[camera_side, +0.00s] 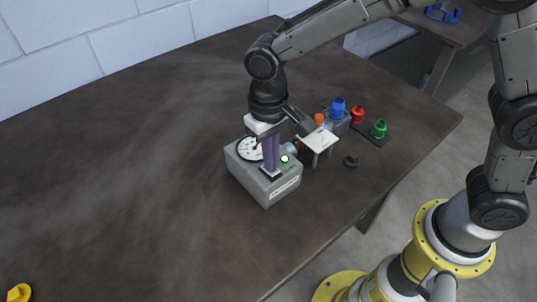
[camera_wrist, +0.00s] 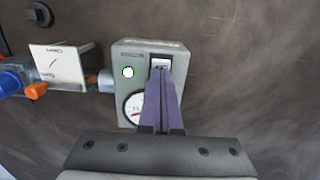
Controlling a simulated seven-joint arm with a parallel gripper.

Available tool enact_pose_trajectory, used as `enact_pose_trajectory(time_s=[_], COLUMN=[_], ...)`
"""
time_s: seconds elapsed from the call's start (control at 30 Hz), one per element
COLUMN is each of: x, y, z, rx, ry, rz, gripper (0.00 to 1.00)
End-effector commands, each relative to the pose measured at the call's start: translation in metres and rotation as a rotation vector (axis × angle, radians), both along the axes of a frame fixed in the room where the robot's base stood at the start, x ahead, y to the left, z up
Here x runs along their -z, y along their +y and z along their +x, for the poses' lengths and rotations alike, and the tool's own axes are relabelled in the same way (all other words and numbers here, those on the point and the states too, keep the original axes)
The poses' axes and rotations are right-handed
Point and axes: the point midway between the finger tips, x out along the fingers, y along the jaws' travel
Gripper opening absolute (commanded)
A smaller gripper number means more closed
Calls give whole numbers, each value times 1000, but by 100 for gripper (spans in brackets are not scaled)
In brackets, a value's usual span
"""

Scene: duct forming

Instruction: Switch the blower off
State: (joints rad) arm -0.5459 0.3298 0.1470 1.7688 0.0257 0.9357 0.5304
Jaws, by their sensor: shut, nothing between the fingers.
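The blower is a grey box (camera_side: 250,184) on the dark table, with a round white dial (camera_side: 248,149) and a small white-green light (camera_side: 284,158) on top. It also shows in the wrist view (camera_wrist: 181,62). A switch with a white part (camera_wrist: 160,63) sits on its top in a dark frame. My gripper (camera_side: 271,168) points down over the box with its purple fingers together and empty. In the wrist view my fingertips (camera_wrist: 162,72) are right at the switch and partly cover it and the dial. I cannot tell whether they touch the switch.
A small white stand (camera_side: 319,139) is beside the box, with an orange knob (camera_side: 319,119) behind it. Blue (camera_side: 338,107), red (camera_side: 357,115) and green (camera_side: 379,129) fittings stand to the right. A dark knob (camera_side: 351,160) lies near the table edge.

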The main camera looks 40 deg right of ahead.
Motion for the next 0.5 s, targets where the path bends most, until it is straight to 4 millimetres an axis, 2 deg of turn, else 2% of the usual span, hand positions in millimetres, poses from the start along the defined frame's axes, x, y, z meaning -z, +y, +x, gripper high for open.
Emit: enact_pose_trajectory(time_s=[0.27,0.37,0.5], x=[-2,-10,-33], y=[0,0,0], z=[1,3,7], rx=[0,0,0], ry=[-2,-3,-5], rz=[1,2,3], gripper=[0,0,0])
